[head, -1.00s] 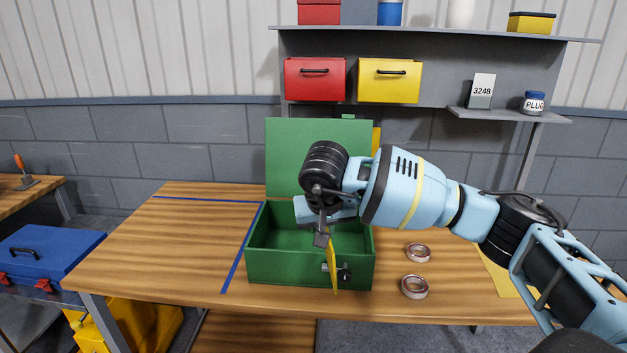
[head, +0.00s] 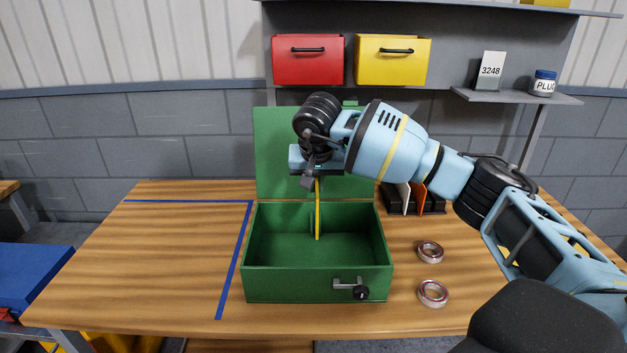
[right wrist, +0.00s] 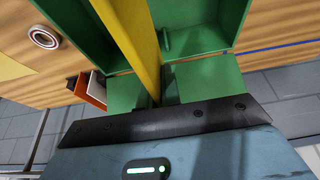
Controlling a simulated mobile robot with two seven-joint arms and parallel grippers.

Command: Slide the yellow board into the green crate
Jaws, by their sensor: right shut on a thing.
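The green crate (head: 262,285) stands on the wooden table with its lid (head: 275,150) raised at the back. The yellow board (head: 318,215) shows as a thin, upright, nearly edge-on strip in front of the crate's rear wall. Its lower end appears inside the crate; I cannot tell whether it touches the floor. My right gripper (head: 311,183) is shut on the board's top, above the crate's rear. In the right wrist view the board (right wrist: 132,35) runs away from the gripper between green crate surfaces (right wrist: 195,30). My left gripper is not in view.
A latch (head: 350,286) sits on the crate's front. The table left of the blue tape (head: 232,270) is clear.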

